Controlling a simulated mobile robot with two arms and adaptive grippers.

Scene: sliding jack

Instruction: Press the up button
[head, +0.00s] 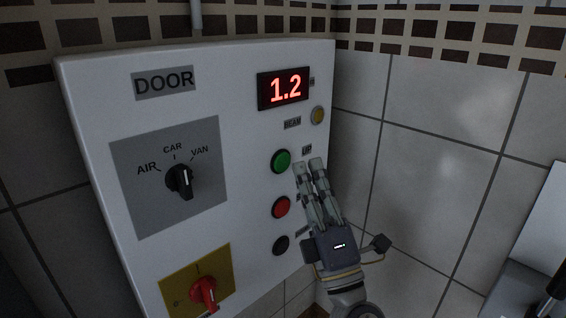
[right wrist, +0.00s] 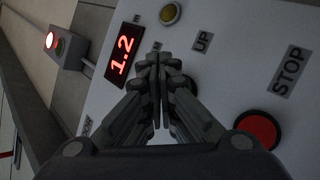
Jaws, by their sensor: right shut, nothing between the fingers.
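The green button (head: 281,161) is on the white control panel (head: 240,85), beside the UP label (head: 307,149) in the head view. My right gripper (head: 308,164) is shut and empty. Its fingertips appear just right of the green button and just below the UP label; contact cannot be told. In the right wrist view the closed fingertips (right wrist: 155,60) point at the panel near the UP label (right wrist: 202,41), and the fingers hide most of the button area. My left gripper is not in view.
Below the green button are a red button (head: 281,207) and a black button (head: 280,245). The display (head: 285,88) reads 1.2, with a yellow button (head: 317,115) below it. A selector knob (head: 180,180) and red switch (head: 204,291) are left. A tiled wall (head: 440,110) stands right.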

